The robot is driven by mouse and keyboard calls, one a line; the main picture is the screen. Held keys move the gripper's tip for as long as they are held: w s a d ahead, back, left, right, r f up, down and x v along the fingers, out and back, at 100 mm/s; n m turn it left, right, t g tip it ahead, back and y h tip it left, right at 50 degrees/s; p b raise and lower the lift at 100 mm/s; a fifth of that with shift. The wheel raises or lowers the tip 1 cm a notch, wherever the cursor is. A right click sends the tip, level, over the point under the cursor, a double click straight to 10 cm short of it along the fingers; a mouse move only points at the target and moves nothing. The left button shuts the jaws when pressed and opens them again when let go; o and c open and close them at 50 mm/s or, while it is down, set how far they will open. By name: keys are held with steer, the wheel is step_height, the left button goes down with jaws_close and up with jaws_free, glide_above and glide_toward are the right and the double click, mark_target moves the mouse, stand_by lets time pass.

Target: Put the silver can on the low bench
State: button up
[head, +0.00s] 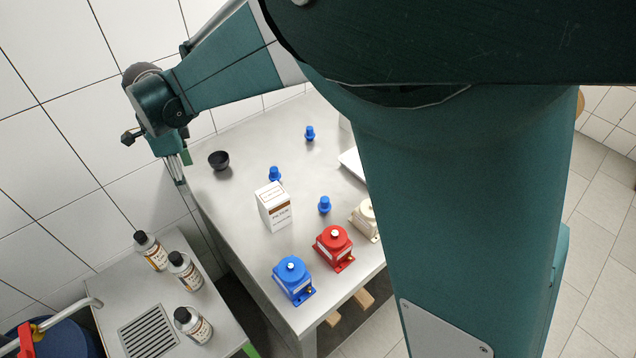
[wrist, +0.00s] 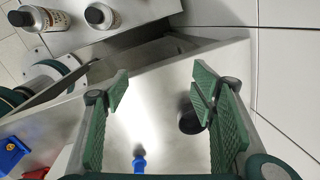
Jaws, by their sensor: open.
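My gripper (head: 176,170) is open and empty, above the far left part of the steel table. In the wrist view its two green-padded fingers (wrist: 160,98) stand wide apart over bare metal. I cannot make out a silver can in either view. A lower steel bench (head: 108,300), which seems to be the low bench, is at the lower left, with a drain grate. Several dark-capped, labelled bottles stand on it, including one at the back (head: 151,251). Two bottles show at the top left of the wrist view, one of them near the edge (wrist: 101,16).
The table (head: 235,215) holds a black bowl (head: 219,161), a white filter box (head: 274,207), blue (head: 292,281), red (head: 334,248) and cream (head: 366,219) pumps, and several small blue parts. My arm hides the table's right side. Tiled walls stand behind.

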steer(key=w+d+r+n+t, duration=0.15)
steer(key=d+r, duration=0.25)
steer(key=d, duration=0.9)
steer(key=d+r+n+t, duration=0.1)
steer(key=d+r+n, duration=0.25)
steer(key=d, duration=0.85)
steer(key=w+d+r+n+t, duration=0.1)
steer(key=d+r, duration=0.4)
steer(key=d, duration=0.8)
steer(key=s+d+f+n+t, duration=0.1)
steer(key=s+d+n, duration=0.1)
steer(key=s+d, duration=0.3)
steer(key=s+d+f+n+t, duration=0.1)
steer(key=s+d, duration=0.4)
steer(key=d, duration=0.8)
steer(key=s+d+f+n+t+h, duration=0.1)
steer(key=s+d+n, duration=0.2)
steer(key=s+d, duration=0.3)
steer(key=d, duration=0.3)
steer(key=shift+f+n, duration=0.25)
steer(key=shift+n, duration=0.15)
